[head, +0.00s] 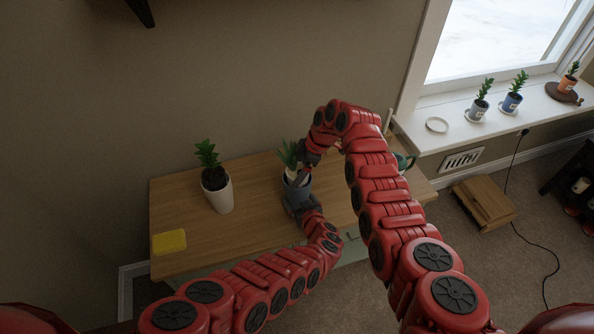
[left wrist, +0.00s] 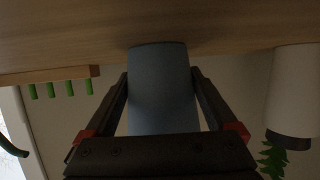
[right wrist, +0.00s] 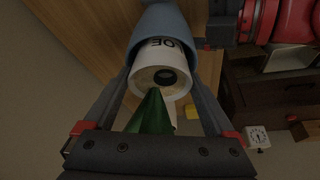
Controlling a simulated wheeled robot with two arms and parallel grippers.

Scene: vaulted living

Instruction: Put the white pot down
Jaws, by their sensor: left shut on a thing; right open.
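A small white pot with dark lettering (right wrist: 158,56) shows in the right wrist view, with a dark opening and green leaves (right wrist: 152,112) towards the camera. It appears to sit in the mouth of a blue-grey pot (left wrist: 162,90); how deep is hidden. My left gripper (head: 306,208) is shut on the blue-grey pot, whose base meets the wooden tabletop. My right gripper (head: 305,168) is open from above, its fingers either side of the white pot and leaves. Another, taller white pot with a plant (head: 218,195) stands upright on the table to the left.
Several small potted plants line the windowsill (head: 450,125). Bare tabletop lies around the taller white pot.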

